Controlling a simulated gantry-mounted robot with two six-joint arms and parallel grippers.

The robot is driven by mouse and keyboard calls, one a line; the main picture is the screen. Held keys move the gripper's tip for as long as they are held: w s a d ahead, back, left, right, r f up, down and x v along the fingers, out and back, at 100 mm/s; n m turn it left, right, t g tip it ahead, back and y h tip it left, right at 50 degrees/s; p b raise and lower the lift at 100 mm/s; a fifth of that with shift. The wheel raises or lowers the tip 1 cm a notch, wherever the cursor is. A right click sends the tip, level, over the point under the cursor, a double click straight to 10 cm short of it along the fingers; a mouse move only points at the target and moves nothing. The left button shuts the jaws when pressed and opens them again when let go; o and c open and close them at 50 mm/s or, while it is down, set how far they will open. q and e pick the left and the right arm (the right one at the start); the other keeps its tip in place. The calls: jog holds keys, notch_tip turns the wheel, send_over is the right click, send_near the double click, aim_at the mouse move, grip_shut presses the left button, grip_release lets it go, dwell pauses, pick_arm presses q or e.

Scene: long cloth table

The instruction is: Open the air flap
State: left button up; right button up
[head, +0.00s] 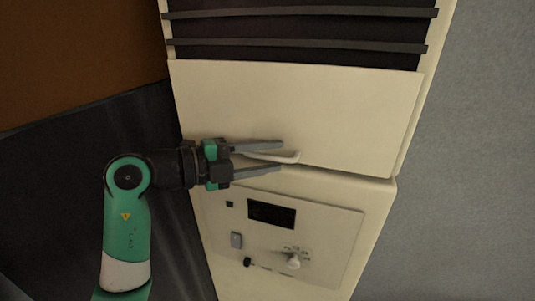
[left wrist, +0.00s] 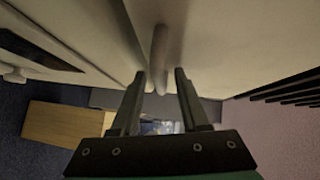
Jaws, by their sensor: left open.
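The air flap (head: 295,108) is a flat cream panel on the front of a cream unit, below the dark slats. It appears to lie closed. A pale bar handle (head: 288,158) sits near its lower edge. My left gripper (head: 281,156) is open at the handle, with one finger above it and one below. In the left wrist view, the handle (left wrist: 159,48) stands between and just beyond the open fingertips of my left gripper (left wrist: 160,72). I cannot tell whether either finger touches it. My right gripper is not in view.
Below the flap is a control panel (head: 325,225) with a dark display (head: 271,213), switches and a knob (head: 293,261). Dark slats (head: 300,28) span the top of the unit. A grey wall (head: 475,150) is at the right. A wooden block-like object (left wrist: 65,123) shows in the wrist view.

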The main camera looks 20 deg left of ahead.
pick_arm(q)
grip_shut()
dwell(1.4)
